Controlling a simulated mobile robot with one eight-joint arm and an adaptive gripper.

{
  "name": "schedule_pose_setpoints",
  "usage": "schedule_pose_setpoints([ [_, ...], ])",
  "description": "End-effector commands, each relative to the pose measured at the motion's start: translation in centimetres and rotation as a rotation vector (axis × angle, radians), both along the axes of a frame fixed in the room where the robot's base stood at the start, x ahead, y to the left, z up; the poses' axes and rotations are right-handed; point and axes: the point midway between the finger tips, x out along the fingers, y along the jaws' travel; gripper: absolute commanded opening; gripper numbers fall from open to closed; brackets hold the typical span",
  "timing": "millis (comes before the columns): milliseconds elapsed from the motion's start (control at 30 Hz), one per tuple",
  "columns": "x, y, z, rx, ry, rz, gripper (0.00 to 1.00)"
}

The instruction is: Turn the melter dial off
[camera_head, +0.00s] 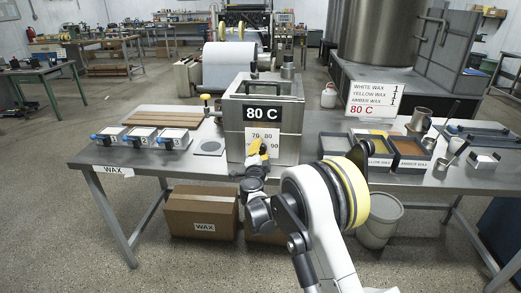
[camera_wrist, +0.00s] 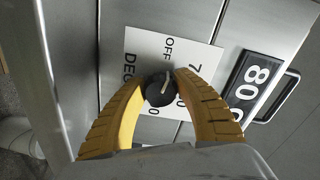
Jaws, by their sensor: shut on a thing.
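The melter (camera_head: 233,122) is a steel box on the table, with a black "80 C" sign (camera_head: 263,114) and a white dial plate (camera_head: 255,133) on its front. In the wrist view the black dial (camera_wrist: 157,92) sits on the white plate (camera_wrist: 145,52), marked "OFF" and with numbers, partly covered. A pale pointer line shows on the dial, slanting toward the upper right of the picture. My gripper (camera_wrist: 159,88) is shut on the dial, with one yellow finger on each side. In the head view my gripper (camera_head: 258,158) is at the lower part of the plate and hides the dial.
Wax bins (camera_head: 408,148) and a metal cup (camera_head: 421,118) stand to the right. A cardboard box (camera_head: 200,207) and a pale bucket (camera_head: 381,218) are below the table.

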Motion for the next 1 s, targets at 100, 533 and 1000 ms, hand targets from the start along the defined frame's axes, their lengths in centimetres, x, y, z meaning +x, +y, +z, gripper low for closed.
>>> schedule_pose_setpoints([
  [100, 0.05, -0.03, 0.03, -0.072, 0.002, 0.000, 0.05],
  [533, 0.05, -0.05, 0.01, -0.204, 0.007, 0.000, 0.05],
  [1000, 0.05, -0.05, 0.01, -0.212, 0.007, 0.000, 0.48],
])
